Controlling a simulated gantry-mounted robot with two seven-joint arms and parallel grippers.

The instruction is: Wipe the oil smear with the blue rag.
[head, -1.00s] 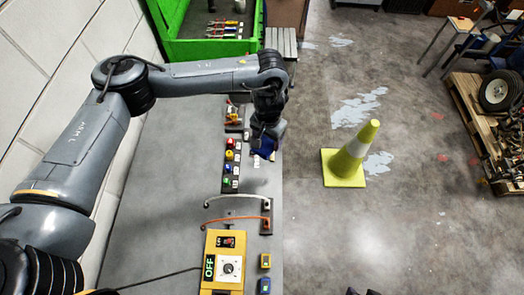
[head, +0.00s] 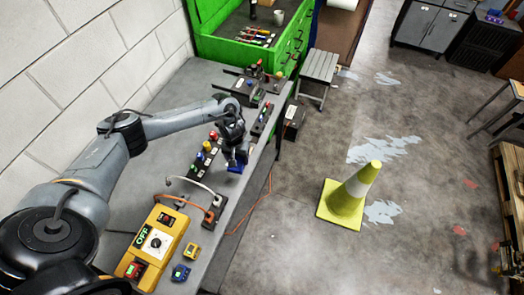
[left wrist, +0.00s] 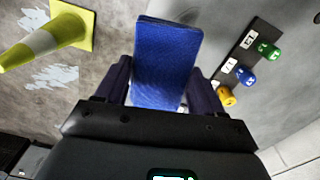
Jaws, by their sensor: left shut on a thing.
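My left gripper (head: 238,157) is shut on the blue rag (head: 235,165), near the right edge of the grey bench (head: 213,243). In the left wrist view the blue rag (left wrist: 166,65) stands out between the two dark fingers (left wrist: 157,82) as a flat, thick pad. I cannot tell whether the rag touches the bench. I cannot make out the oil smear in either view. My right gripper is not in view.
A strip with coloured knobs (head: 206,147) lies left of the rag. A yellow control box (head: 152,243) marked OFF and two cable-linked blocks (head: 211,216) are nearer. A green tool cabinet (head: 208,14) stands behind; a yellow cone (head: 345,200) stands on the floor.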

